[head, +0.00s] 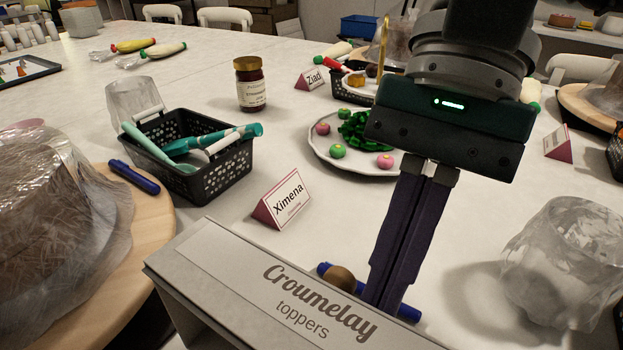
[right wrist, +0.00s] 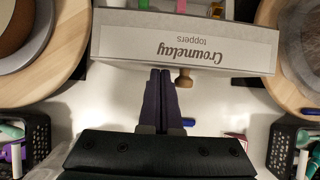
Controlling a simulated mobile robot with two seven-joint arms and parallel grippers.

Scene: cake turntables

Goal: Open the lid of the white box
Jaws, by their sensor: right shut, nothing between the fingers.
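The white box (head: 225,262), labelled "Croumelay toppers", is at the bottom of the head view, cut off by the frame. In the right wrist view its labelled panel (right wrist: 120,45) is upside down, with coloured items beyond its upper edge. A dark gap shows under the panel's near left edge in the head view; I cannot tell how far the lid is raised. A round wooden knob (head: 340,278) projects from the far side, also seen in the wrist view (right wrist: 184,78). My right gripper (head: 388,298) points down, shut and empty, beside the knob. My left gripper is out of view.
A blue pen (head: 409,313) lies behind the box. A wooden turntable (head: 150,225) with a wrapped cake is left; a crumpled clear wrap (head: 565,262) is right. A black basket (head: 215,172), name card (head: 283,198) and plate (head: 322,152) stand farther back.

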